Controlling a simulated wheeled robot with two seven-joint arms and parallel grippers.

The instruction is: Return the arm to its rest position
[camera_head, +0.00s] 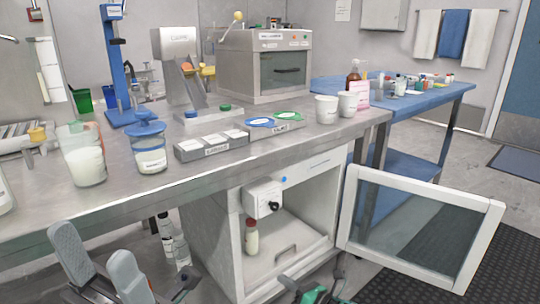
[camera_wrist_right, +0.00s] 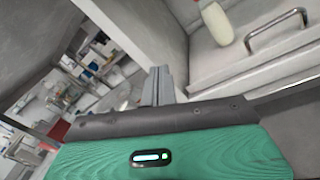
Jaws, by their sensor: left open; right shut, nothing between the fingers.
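My left gripper (camera_head: 92,245) is at the lower left in the head view, its two grey fingers spread apart and empty, in front of the workbench. My right gripper is at the bottom edge of the head view, partly cut off, low in front of the open cabinet (camera_head: 240,275). In the right wrist view the right gripper's grey fingers (camera_wrist_right: 158,84) are together with nothing held, behind my green wrist housing. A white bottle with a red cap (camera_head: 251,238) stands in the cabinet, near a metal handle (camera_head: 285,254). The bottle also shows in the right wrist view (camera_wrist_right: 217,24).
The glass-paned cabinet door (camera_head: 420,225) hangs open to the right of my right gripper. The workbench (camera_head: 225,170) carries lidded jars, labelled trays and two white cups. A box with a black knob (camera_head: 264,200) is at the cabinet opening. Floor at the right is mostly clear.

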